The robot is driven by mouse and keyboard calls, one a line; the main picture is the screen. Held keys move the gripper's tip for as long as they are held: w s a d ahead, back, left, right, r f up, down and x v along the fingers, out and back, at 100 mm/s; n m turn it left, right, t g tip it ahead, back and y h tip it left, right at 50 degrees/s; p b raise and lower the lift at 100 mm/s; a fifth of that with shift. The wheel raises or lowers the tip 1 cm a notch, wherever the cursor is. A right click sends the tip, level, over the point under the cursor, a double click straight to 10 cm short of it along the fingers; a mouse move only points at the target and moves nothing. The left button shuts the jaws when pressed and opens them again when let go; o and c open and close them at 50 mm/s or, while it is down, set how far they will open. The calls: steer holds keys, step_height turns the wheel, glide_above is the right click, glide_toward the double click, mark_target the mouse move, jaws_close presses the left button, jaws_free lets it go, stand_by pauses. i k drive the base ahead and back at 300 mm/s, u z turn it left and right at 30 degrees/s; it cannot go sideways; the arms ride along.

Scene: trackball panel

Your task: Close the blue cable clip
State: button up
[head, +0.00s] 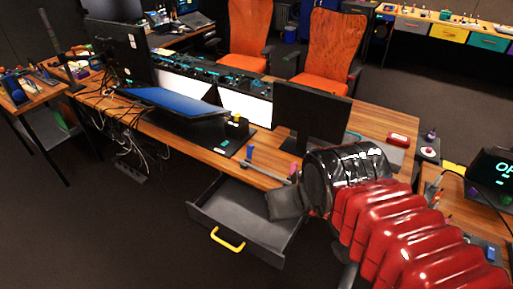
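A small blue upright piece (249,152), which looks like the blue cable clip, stands at the front edge of the wooden desk (160,135). It is too small to tell whether it is open or shut. My gripper (283,202) is at the end of my black and red arm, to the right of and below the blue piece in the picture. It is over the right part of the open drawer, close to the desk edge. A grey bar lies between it and the blue piece. Its fingers do not show clearly, and I see nothing held.
A grey drawer (205,208) with a yellow handle (228,239) stands open below the desk. A pink piece (293,171) is at the desk edge by my arm. A monitor (308,112) and a tilted blue panel (175,101) stand on the desk. Loose cables (125,140) hang at left.

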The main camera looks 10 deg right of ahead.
mark_target(249, 149)
steer(key=u, duration=0.7)
steer(key=i, duration=0.55)
steer(key=u, duration=0.15)
